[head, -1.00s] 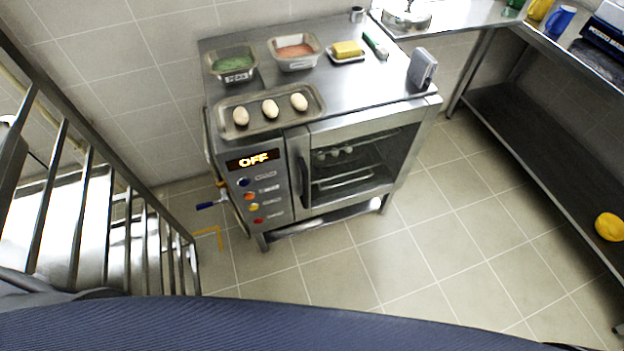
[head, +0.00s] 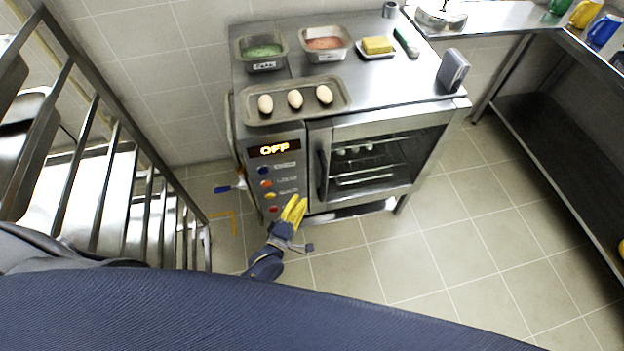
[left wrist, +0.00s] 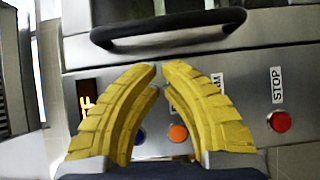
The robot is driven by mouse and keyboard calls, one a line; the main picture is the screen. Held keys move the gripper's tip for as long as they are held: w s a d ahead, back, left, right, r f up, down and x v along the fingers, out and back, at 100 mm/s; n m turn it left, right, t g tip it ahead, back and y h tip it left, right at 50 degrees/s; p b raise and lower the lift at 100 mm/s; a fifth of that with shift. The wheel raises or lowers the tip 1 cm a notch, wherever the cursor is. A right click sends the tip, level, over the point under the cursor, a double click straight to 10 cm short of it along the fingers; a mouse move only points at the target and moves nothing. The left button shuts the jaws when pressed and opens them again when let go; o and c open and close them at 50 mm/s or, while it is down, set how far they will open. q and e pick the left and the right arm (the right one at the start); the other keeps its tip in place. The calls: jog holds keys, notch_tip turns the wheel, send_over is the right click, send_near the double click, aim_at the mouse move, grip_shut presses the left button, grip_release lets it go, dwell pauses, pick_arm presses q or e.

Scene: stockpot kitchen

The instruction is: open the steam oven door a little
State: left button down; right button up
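The steam oven (head: 277,229) stands against the tiled wall, its display (head: 274,149) reading OFF. Its glass door (head: 375,165) looks shut, with a dark upright handle (head: 322,176) on its left edge. My left gripper (head: 298,203) is in front of the lower control panel, below and left of the handle, and not touching it. In the left wrist view its yellow fingers (left wrist: 160,70) are empty, with a narrow gap between the tips. The handle (left wrist: 170,33) lies across the top of that view, beyond the tips. My right gripper is not in view.
A tray with three eggs (head: 295,99), two food pans, butter (head: 377,45) and a grey box (head: 453,70) are on the oven top. A metal rack (head: 120,150) stands at left, a counter at right. The floor (head: 430,240) before the door is clear.

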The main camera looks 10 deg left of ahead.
aim_at(317, 171)
pick_arm(q)
jog(key=shift+w+d, duration=0.3)
jog(key=shift+w, duration=1.35)
jog(key=shift+w+d, duration=0.35)
jog(key=shift+w, duration=1.25)
jog(key=shift+w+d, duration=0.3)
jog(key=shift+w, duration=1.35)
